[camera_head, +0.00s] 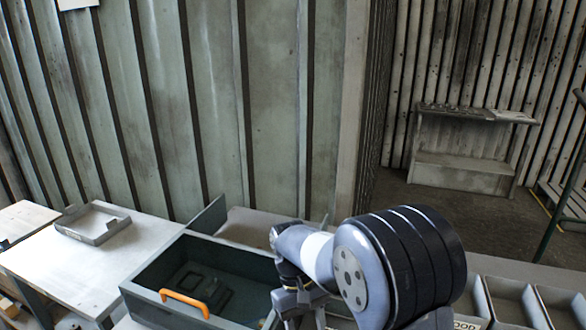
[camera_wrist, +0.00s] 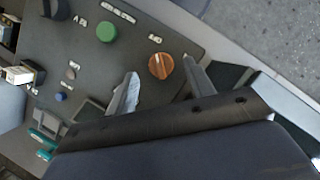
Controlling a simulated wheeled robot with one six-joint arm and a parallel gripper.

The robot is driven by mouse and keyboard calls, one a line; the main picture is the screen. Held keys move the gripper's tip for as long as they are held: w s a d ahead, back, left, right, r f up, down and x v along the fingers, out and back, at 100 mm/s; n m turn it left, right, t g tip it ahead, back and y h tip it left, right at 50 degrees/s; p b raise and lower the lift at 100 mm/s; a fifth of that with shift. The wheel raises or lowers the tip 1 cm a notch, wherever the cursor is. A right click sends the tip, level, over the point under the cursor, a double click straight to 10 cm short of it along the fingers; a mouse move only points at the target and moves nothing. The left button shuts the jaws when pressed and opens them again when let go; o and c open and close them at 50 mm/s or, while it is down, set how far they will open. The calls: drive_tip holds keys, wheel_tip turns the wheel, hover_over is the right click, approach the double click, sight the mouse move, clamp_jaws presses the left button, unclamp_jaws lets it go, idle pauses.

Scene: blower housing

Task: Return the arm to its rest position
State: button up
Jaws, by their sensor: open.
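My gripper (camera_wrist: 160,82) is open in the wrist view, its two fingers apart with nothing between them. Beyond the fingers is a dark panel (camera_wrist: 125,60) with a green round knob (camera_wrist: 107,32) and an orange knob (camera_wrist: 161,66). I cannot tell whether a finger touches the panel. In the head view my arm (camera_head: 390,260) reaches in from the lower right, folded over the right end of a dark box (camera_head: 150,303). The gripper's fingertips are not clear there.
The dark box has an orange handle (camera_head: 184,302) and a dark shape (camera_head: 200,285) inside. A grey tray (camera_head: 92,224) lies on a pale table (camera_head: 70,262) at left. Several bins (camera_head: 515,300) stand at right. A bench (camera_head: 465,165) stands far back.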

drive_tip(key=shift+x, duration=1)
drive_tip(key=shift+d+f+m, duration=0.1)
drive_tip(key=shift+f+m, duration=0.1)
drive_tip(key=shift+m, duration=0.2)
drive_tip(key=m+y+b, duration=0.1)
drive_tip(key=m+y, duration=0.1)
drive_tip(key=m, duration=0.2)
drive_tip(key=shift+d+m+b, duration=0.15)
drive_tip(key=shift+m+b, duration=0.15)
drive_tip(key=shift+b, duration=0.1)
drive_tip(key=m+y+b, duration=0.1)
drive_tip(key=m+b, duration=0.1)
drive_tip(key=m, duration=0.2)
drive_tip(key=shift+d+y, duration=0.1)
drive_tip(key=shift+y, duration=0.3)
drive_tip(key=m+t+y+b, duration=0.1)
drive_tip(key=m+b, duration=0.2)
drive_tip(key=m, duration=0.1)
drive_tip(key=shift+s+f, duration=0.1)
drive_tip(key=m+t+y+b, duration=0.1)
drive_tip(key=m+b, duration=0.3)
drive_tip(key=shift+s+d+m, duration=0.1)
drive_tip(key=shift+m, duration=0.2)
drive_tip(key=shift+v, duration=1.55)
drive_tip(key=shift+s, duration=0.15)
